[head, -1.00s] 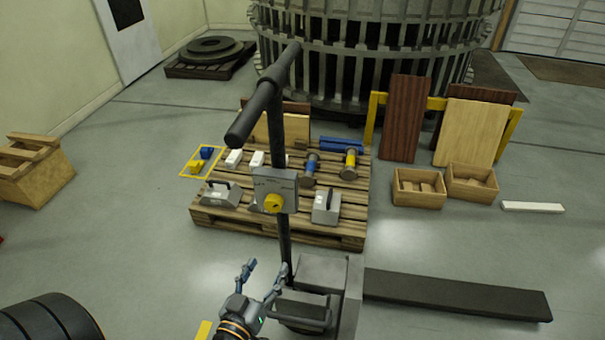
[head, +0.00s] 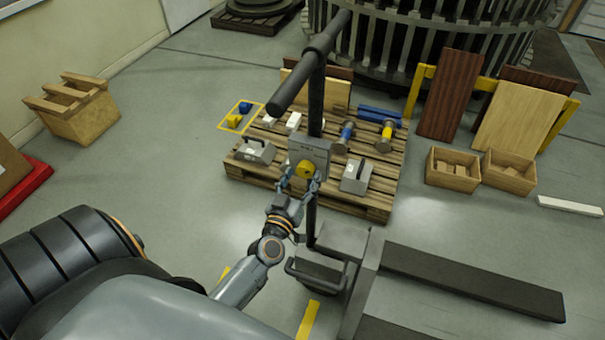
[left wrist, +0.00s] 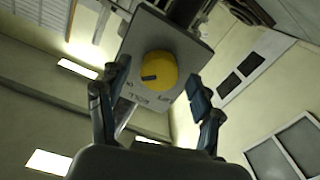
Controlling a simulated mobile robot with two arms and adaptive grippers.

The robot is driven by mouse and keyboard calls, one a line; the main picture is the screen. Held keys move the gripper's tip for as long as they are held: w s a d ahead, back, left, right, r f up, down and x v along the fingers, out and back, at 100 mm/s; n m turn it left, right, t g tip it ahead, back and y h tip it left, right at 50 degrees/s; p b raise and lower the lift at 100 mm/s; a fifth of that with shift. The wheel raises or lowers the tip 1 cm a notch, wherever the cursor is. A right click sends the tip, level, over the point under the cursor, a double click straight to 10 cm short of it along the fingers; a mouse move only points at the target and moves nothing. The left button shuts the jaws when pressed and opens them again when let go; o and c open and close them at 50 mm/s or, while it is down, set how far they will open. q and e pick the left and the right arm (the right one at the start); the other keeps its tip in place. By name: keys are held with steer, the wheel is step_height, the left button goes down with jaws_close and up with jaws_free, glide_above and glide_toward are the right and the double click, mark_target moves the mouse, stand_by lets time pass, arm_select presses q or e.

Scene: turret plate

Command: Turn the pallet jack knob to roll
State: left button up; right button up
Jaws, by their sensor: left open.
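The yellow knob (head: 305,169) sits on a grey plate (head: 311,151) on the pallet jack's black handle post (head: 316,95). My left gripper (head: 299,180) is open at the knob's lower edge in the head view. In the left wrist view its fingers (left wrist: 157,95) stand apart on either side of the knob, with gaps between. My right gripper is not in view.
A wooden pallet (head: 345,205) with grey weights and coloured parts stands behind the post. The jack's dark forks (head: 470,280) extend right. Wooden boxes (head: 453,170) and leaning boards (head: 450,95) stand at the right. Open floor lies at left.

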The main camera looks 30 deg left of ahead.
arm_select(q)
steer(key=shift+w+a, duration=0.1)
steer(key=shift+w, duration=0.4)
steer(key=shift+c, duration=0.2)
steer(key=c, duration=1.1)
steer(key=shift+n, duration=0.4)
steer(key=n+p, duration=0.1)
steer(key=n, duration=0.2)
steer(key=shift+n, duration=0.4)
steer(key=n, duration=0.5)
